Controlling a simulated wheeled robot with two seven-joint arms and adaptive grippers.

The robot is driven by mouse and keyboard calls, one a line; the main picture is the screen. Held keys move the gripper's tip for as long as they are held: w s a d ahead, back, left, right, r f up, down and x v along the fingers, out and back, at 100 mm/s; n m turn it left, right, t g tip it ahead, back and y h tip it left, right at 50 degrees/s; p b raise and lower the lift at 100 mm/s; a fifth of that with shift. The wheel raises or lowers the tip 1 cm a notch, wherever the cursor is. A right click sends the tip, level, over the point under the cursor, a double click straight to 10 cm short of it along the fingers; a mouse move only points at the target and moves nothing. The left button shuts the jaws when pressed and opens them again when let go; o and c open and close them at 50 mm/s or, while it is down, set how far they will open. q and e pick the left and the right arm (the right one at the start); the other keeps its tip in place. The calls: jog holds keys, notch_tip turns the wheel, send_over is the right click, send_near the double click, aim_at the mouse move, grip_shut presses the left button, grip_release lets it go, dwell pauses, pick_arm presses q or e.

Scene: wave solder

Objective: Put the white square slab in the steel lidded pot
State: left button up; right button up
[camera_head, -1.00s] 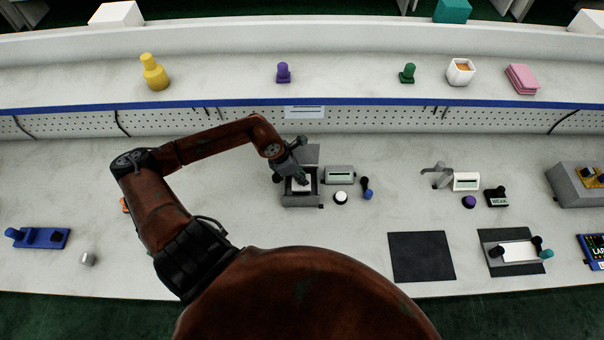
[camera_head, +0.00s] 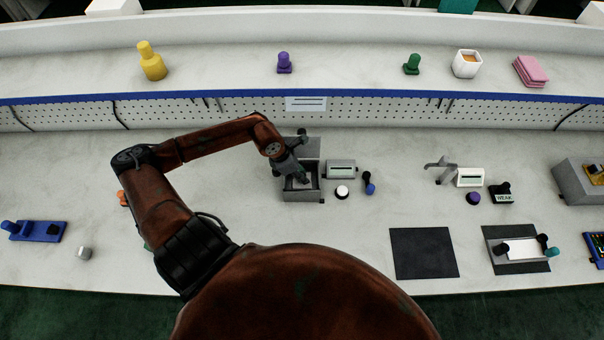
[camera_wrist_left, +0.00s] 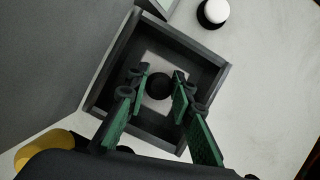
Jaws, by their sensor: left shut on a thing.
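The steel lidded pot (camera_head: 302,196) is a grey square box in the middle of the bench, with its lid (camera_head: 311,147) raised at the back. My left gripper (camera_head: 303,180) reaches down into its opening. In the left wrist view the fingers (camera_wrist_left: 160,86) close on the black knob of the white square slab (camera_wrist_left: 164,64). The slab lies within the pot walls (camera_wrist_left: 207,62), low down and shaded. The fingers hide parts of it, and I cannot tell whether it touches the floor. My right gripper is not in view.
Right of the pot are a grey display box (camera_head: 341,169), a white round button (camera_head: 342,191) and a small blue-and-black part (camera_head: 369,184). A dark mat (camera_head: 423,253) lies front right. The bench left of the pot is mostly clear.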

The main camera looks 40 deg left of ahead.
pick_arm(q)
jog(key=shift+f, duration=0.35)
jog(key=o, duration=1.1)
jog(key=shift+o, duration=0.2)
jog(key=shift+r, duration=0.1)
jog(key=v, duration=1.2)
